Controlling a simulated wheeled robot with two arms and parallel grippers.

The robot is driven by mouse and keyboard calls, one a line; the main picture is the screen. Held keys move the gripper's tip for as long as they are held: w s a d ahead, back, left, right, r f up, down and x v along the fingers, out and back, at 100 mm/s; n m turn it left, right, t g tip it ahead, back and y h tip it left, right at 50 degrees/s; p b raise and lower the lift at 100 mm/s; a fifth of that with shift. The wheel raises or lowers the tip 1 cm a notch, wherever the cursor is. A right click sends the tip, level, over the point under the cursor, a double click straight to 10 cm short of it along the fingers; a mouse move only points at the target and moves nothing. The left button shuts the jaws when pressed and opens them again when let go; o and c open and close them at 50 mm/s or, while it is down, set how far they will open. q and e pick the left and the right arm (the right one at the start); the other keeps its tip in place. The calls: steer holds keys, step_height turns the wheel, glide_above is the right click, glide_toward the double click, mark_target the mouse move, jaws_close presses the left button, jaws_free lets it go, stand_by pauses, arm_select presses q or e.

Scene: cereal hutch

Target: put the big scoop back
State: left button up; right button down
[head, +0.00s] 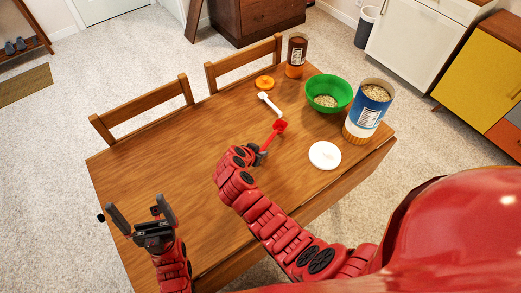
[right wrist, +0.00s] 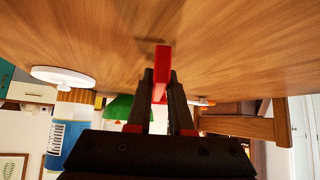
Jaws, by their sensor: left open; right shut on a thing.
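My right gripper (head: 262,152) is shut on the red scoop (head: 279,127), above the middle of the table. In the right wrist view the scoop's red handle (right wrist: 161,68) sits between the fingers (right wrist: 160,100), close to the wood; I cannot tell whether it touches. A white scoop (head: 269,103) lies on the table beyond it. The blue canister (head: 369,108) stands open and full of oats at the right; its white lid (head: 325,155) lies flat in front. A brown jar (head: 297,55) stands open at the back. My left gripper (head: 140,210) is open and empty at the front left.
A green bowl (head: 341,96) holding some oats stands between jar and canister. An orange lid (head: 264,83) lies near the jar. Two chairs (head: 145,110) stand along the table's far side. The left half of the wooden table (head: 160,165) is clear.

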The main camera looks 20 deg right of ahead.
steer(key=shift+f, duration=0.15)
steer(key=shift+f+b, duration=0.15)
steer(key=shift+b, duration=0.15)
steer(key=c, duration=0.8)
jaws_free()
